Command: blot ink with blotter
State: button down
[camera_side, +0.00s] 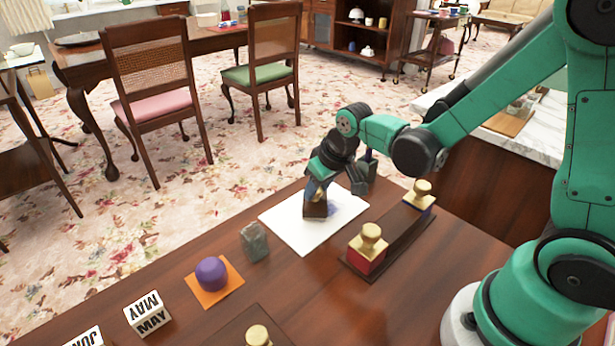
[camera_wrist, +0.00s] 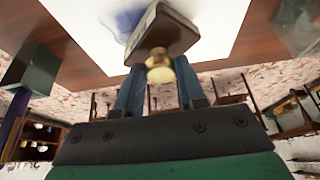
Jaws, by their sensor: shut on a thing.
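The blotter (camera_side: 316,209) is a dark brown block with a brass knob. My gripper (camera_side: 318,188) is shut on it from above. In the wrist view the blotter (camera_wrist: 163,30) sits beyond my blue fingers, with its brass knob (camera_wrist: 159,66) between them. The blotter is at the white paper sheet (camera_side: 305,238); I cannot tell whether its underside touches.
A dark stand (camera_side: 400,238) with two brass-knobbed stamps, red (camera_side: 367,250) and blue (camera_side: 421,198), lies right of the paper. A grey-green block (camera_side: 254,242), a purple ball (camera_side: 211,273) on an orange square and a calendar cube (camera_side: 148,314) stand left. Bare wood lies in front of the paper.

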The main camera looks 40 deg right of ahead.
jog(key=shift+d, duration=2.8)
jog(key=shift+s+d+r, duration=0.1)
jog(key=shift+s+d, duration=0.1)
jog(key=a, duration=0.2)
jog(key=shift+a, duration=3)
jog(key=shift+d, duration=3.8)
jog(key=shift+d+r, duration=0.15)
jog(key=shift+d, duration=0.05)
notch_tip(320, 180, up, 8)
jog(key=shift+f, duration=0.2)
jog(key=shift+a, duration=0.1)
